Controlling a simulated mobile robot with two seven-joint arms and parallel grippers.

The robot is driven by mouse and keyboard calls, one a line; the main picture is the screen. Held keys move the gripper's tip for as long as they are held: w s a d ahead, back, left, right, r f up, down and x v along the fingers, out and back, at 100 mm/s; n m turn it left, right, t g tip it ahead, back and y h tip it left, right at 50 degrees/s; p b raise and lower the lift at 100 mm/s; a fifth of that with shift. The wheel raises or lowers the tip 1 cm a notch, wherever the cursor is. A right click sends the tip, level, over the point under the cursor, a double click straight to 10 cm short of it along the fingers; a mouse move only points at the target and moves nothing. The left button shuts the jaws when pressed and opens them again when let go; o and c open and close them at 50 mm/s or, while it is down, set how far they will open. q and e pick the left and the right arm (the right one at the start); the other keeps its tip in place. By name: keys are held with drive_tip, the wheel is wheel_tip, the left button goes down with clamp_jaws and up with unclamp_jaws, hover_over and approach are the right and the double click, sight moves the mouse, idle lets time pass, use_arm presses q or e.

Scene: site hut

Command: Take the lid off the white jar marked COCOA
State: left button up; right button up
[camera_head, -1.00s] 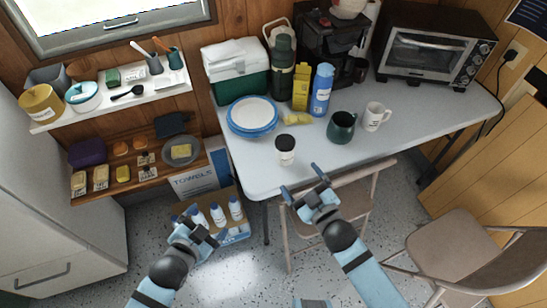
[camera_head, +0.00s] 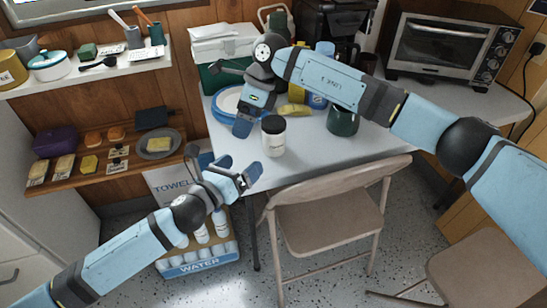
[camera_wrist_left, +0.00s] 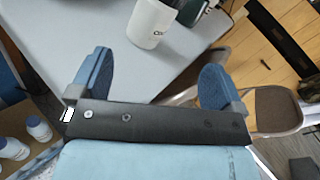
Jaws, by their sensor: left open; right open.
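The white jar (camera_head: 274,142) with a dark lid (camera_head: 273,123) stands upright near the front edge of the table. In the left wrist view the white jar (camera_wrist_left: 149,24) shows at the top, beyond my fingers, with only the start of its lettering readable. My left gripper (camera_head: 222,166) is open and empty, in front and to the left of the jar, apart from it. Its spread fingers also show in the left wrist view (camera_wrist_left: 155,85). My right gripper (camera_head: 229,98) is open above the table's left side, behind and left of the jar, not touching it.
A green mug (camera_head: 342,122), a plate stack (camera_head: 227,104) and a cool box (camera_head: 222,45) stand behind, partly hidden by my right arm. A folding chair (camera_head: 330,190) stands against the front edge.

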sight(267, 140)
use_arm(q)
drive_tip(key=w+m+b, duration=0.1)
drive_tip(key=m, duration=0.1)
drive_tip(key=f+m+b, duration=0.1)
drive_tip(key=m, duration=0.1)
drive_tip(key=shift+w+h, duration=0.35)
drive_tip(key=shift+h, duration=0.05)
use_arm(e)
drive_tip(key=w+d+r+h, duration=0.1)
drive_tip(key=w+d, duration=0.1)
drive_tip(key=w+d+r+t+h, duration=0.1)
drive_tip(key=w+d+h, duration=0.1)
drive_tip(key=w+d+r+t+h, duration=0.1)
drive_tip(key=w+d, duration=0.1)
drive_tip(key=shift+d, duration=0.25)
use_arm(q)
drive_tip(key=shift+w+d, duration=0.15)
drive_tip(key=shift+w, duration=0.05)
use_arm(e)
drive_tip(key=shift+d+r, duration=0.1)
drive_tip(key=shift+r, duration=0.1)
use_arm(q)
drive_tip(key=x, duration=1.3)
drive_tip(key=shift+w, duration=0.1)
